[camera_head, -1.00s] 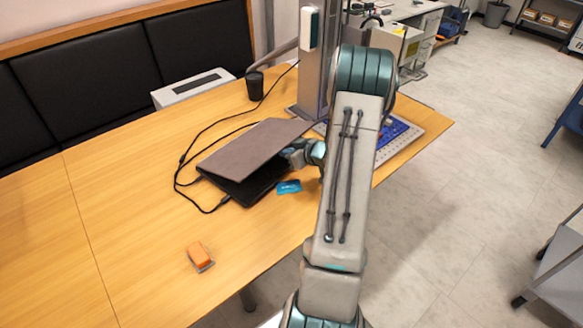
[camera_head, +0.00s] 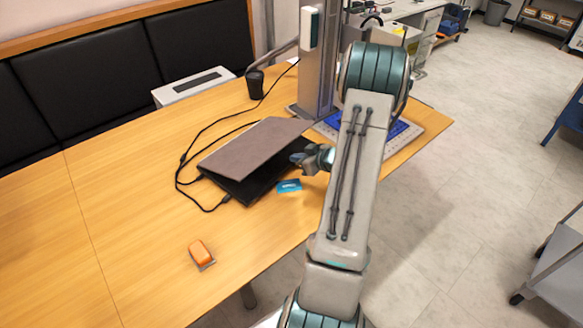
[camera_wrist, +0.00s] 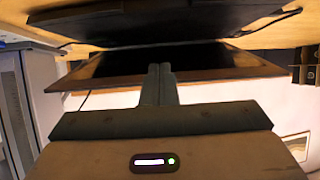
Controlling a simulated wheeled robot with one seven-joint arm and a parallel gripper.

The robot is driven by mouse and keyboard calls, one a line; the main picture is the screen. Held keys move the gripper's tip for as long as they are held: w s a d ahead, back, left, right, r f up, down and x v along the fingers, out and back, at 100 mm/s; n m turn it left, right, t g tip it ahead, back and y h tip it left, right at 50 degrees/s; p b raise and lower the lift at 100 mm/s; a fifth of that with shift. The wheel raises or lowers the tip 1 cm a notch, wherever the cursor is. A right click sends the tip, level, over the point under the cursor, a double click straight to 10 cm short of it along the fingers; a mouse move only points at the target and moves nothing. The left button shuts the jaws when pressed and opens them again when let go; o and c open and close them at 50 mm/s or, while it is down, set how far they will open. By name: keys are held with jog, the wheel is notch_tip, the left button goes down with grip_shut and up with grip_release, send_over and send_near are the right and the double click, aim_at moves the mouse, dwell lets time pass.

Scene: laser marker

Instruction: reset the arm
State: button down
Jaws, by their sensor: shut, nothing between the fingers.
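My gripper (camera_head: 299,160) is at the right edge of a partly folded laptop (camera_head: 255,150) on the wooden table. In the wrist view the fingers of my gripper (camera_wrist: 159,72) are together with nothing between them. They point at the gap between the laptop's two halves (camera_wrist: 165,62). I cannot tell whether they touch the laptop. My arm spans the right middle of the head view and hides part of the table behind it.
A blue card-like item (camera_head: 289,186) lies in front of the laptop. An orange object (camera_head: 201,253) sits nearer the front. A black cup (camera_head: 255,84) and a cable (camera_head: 183,160) are behind and left. The laser marker's column (camera_head: 318,60) stands behind. The table's left (camera_head: 110,220) is clear.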

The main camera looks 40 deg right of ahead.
jog(key=shift+s+d, duration=0.2)
jog(key=shift+s, duration=0.5)
